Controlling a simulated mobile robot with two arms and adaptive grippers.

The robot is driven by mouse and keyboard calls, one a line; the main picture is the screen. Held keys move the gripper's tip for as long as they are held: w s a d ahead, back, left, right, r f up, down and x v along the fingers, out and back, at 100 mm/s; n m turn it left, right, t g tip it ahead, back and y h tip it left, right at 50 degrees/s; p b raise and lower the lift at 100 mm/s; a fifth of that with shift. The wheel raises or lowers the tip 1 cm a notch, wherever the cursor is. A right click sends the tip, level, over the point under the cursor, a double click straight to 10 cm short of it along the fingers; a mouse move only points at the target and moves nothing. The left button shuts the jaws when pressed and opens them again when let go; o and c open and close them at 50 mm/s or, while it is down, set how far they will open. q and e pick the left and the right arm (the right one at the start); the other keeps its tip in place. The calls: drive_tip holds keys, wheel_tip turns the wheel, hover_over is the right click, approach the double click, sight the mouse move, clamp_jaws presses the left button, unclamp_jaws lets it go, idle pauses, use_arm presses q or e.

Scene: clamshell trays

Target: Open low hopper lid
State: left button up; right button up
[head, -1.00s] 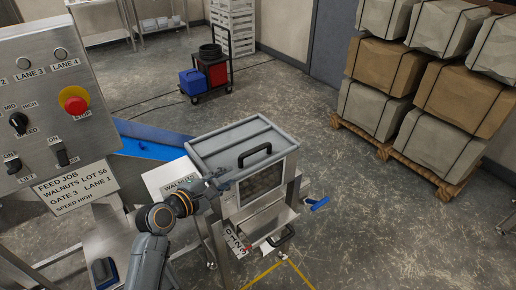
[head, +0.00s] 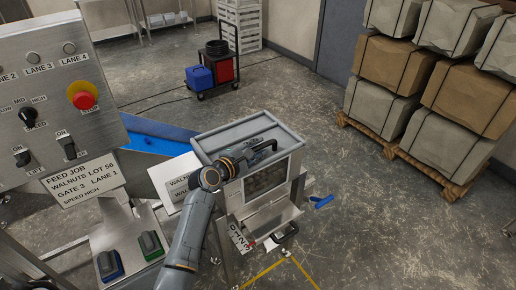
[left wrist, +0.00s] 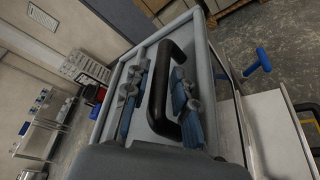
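The low hopper (head: 265,180) is a metal box with a clear front window showing dark contents. Its grey lid (head: 235,131) lies shut on top. A black bar handle (head: 268,143) stands on the lid and also shows in the left wrist view (left wrist: 160,88). My left gripper (head: 262,152) is over the lid at the handle. In the left wrist view its blue-padded fingers (left wrist: 158,98) are apart, one on each side of the handle. I cannot tell whether either finger touches it. My right gripper is not in view.
A control panel (head: 60,90) stands at the left, with a feed job card (head: 78,178) below it. A blue chute (head: 150,140) runs behind the hopper. Pallets of sacks (head: 400,90) stand at the right. A cart (head: 215,72) is at the back. The floor between is open.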

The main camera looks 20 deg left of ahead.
use_arm(q)
drive_tip(key=shift+w+d, duration=0.1)
drive_tip(key=shift+w, duration=0.15)
clamp_jaws()
